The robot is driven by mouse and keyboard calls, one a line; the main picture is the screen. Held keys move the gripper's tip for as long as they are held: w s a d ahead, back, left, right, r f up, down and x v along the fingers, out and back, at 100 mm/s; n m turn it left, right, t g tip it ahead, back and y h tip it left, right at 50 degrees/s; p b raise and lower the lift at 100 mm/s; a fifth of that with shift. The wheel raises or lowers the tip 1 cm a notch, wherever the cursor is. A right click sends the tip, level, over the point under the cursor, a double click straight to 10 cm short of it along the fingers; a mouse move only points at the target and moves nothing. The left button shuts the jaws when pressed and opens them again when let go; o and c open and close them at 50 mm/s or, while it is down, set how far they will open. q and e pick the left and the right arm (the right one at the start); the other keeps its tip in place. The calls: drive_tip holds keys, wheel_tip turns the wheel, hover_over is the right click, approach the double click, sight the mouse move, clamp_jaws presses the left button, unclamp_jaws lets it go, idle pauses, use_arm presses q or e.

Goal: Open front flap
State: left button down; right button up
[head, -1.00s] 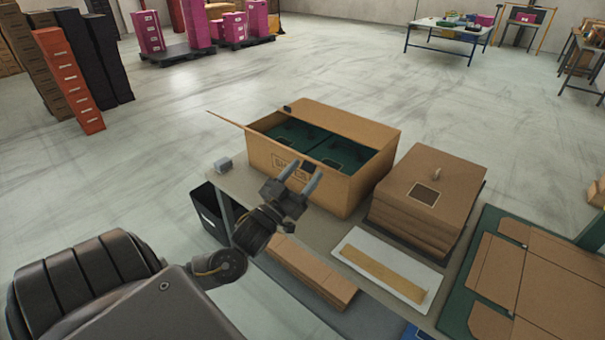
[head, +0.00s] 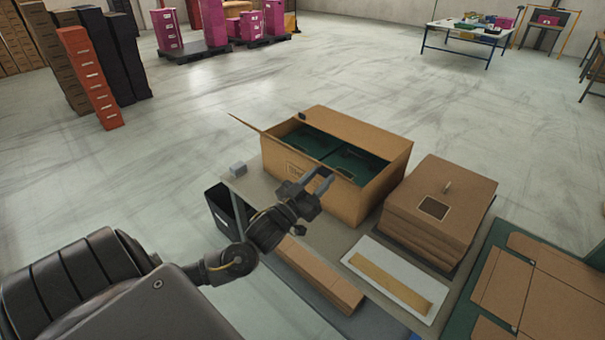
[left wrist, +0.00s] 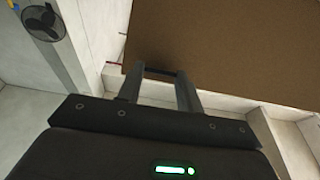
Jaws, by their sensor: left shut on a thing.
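The open cardboard shoe carton (head: 385,190) stands on the grey table, with dark green boxes (head: 315,140) inside. A side flap (head: 258,128) sticks out at its left. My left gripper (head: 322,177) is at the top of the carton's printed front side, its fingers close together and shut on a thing. In the left wrist view, the fingers (left wrist: 158,80) meet the lower edge of a brown cardboard panel (left wrist: 230,45), which looks like the front flap. The fingers and wrist hide part of the front side in the head view. My right gripper is not in view.
A stack of folded brown cardboard (head: 440,205) stands right of the carton. In front lie a white tray (head: 385,300) with a tan strip and a long brown carton piece (head: 320,275). A small grey block (head: 238,169) sits at the table's left corner.

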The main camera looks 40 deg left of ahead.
use_arm(q)
drive_tip(key=w+r+g+p, duration=0.1)
drive_tip(key=r+p, duration=0.1)
drive_tip(key=p, duration=0.2)
drive_tip(key=w+r+g+p, duration=0.1)
drive_tip(key=w+r+p, duration=0.1)
drive_tip(key=p, duration=0.2)
drive_tip(key=shift+w+r+g, duration=0.1)
drive_tip(key=shift+r+g, duration=0.05)
drive_tip(key=shift+g, duration=0.15)
drive_tip(key=shift+w+r+p, duration=0.15)
drive_tip(key=shift+w+p, duration=0.2)
drive_tip(key=shift+w, duration=0.35)
drive_tip(key=c, duration=0.9)
unclamp_jaws()
drive_tip(key=shift+s, duration=0.1)
